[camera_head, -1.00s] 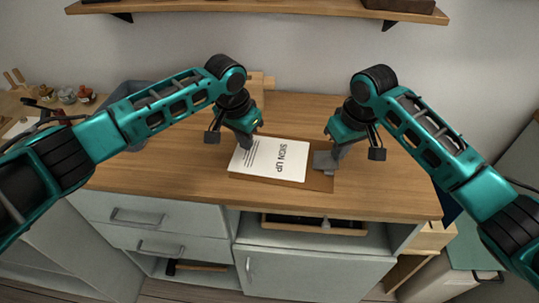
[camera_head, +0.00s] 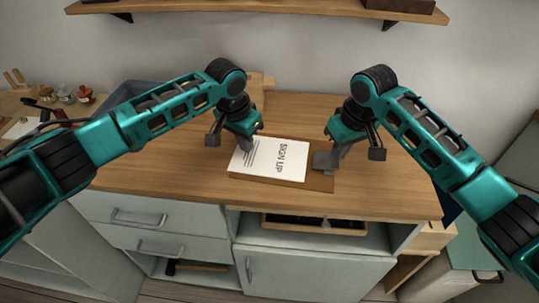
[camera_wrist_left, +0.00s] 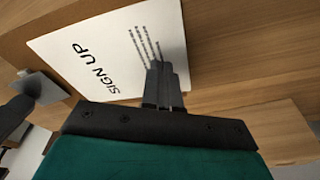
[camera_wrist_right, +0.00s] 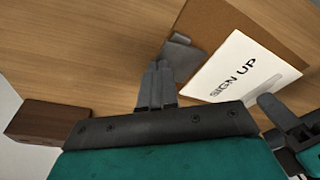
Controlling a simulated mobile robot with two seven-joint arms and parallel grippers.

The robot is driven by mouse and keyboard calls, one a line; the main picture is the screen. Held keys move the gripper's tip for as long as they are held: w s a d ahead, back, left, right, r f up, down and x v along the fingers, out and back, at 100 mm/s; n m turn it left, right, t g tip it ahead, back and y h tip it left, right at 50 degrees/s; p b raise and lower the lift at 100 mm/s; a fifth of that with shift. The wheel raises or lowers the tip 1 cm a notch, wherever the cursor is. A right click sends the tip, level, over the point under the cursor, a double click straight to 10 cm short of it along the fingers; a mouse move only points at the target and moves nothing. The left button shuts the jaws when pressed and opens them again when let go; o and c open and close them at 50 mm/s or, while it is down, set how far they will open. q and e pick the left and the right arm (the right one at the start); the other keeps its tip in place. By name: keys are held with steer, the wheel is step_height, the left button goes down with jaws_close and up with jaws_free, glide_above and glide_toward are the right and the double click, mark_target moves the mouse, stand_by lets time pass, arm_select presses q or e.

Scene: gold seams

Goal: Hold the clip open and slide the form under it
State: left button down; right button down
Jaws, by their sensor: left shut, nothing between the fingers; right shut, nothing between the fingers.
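A brown clipboard (camera_head: 318,181) lies flat on the wooden counter, with a grey metal clip (camera_head: 322,160) at its right end.
A wooden block (camera_head: 262,80) and a blue-grey bin (camera_head: 140,92) stand at the back left of the counter (camera_head: 180,170). A shelf (camera_head: 260,9) runs along the wall above. The counter in front of the clipboard is clear.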

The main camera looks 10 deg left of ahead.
mark_target(260, 153)
arm_select(q)
steer(key=shift+f, duration=0.35)
steer(key=shift+s+d, duration=0.15)
steer(key=shift+d, duration=1.5)
stand_by(0.9)
steer(key=shift+r, duration=0.3)
steer(key=shift+r, duration=0.35)
steer(key=shift+f, duration=0.6)
stand_by(1.9)
steer(key=shift+a, duration=0.1)
stand_by(0.5)
steer(key=shift+a, duration=1.6)
steer(key=shift+a, duration=0.25)
